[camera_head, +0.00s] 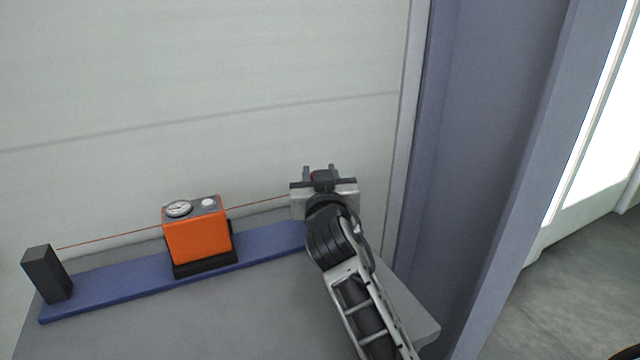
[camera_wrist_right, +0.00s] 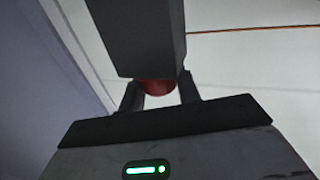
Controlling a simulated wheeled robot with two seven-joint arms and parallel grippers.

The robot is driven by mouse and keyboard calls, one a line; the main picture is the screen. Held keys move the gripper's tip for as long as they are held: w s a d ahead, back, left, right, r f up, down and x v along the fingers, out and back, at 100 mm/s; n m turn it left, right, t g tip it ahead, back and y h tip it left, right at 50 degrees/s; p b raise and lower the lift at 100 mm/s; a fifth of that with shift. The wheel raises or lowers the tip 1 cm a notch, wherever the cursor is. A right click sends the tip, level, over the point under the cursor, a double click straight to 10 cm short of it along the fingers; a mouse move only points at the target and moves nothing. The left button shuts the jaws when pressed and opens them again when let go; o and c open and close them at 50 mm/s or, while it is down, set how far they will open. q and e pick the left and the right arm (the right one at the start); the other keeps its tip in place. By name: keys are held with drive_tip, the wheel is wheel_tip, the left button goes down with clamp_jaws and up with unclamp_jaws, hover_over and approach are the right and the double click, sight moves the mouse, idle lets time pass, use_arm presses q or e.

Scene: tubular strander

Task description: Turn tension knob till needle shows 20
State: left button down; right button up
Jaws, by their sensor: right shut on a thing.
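The tension knob (camera_wrist_right: 157,87) is red and round, partly hidden behind a dark block in the right wrist view. My right gripper (camera_wrist_right: 160,95) has a finger on each side of it and is shut on it. The orange gauge box (camera_head: 197,238) stands on the rail to the left, with a round white dial (camera_head: 178,208) on top. The needle's reading is too small to tell. My left gripper is not in view.
A blue rail (camera_head: 110,291) lies on a grey table (camera_head: 190,325). A dark post (camera_head: 47,274) stands at its left end. A thin reddish wire (camera_head: 110,240) runs along above the rail. A pale wall is behind, and a blue-grey column (camera_head: 480,150) stands at right.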

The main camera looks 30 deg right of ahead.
drive_tip(key=shift+m+h, duration=0.3)
drive_tip(key=shift+h, duration=0.1)
drive_tip(key=o, duration=0.9)
drive_tip(key=shift+d, duration=0.1)
drive_tip(key=shift+o, duration=0.2)
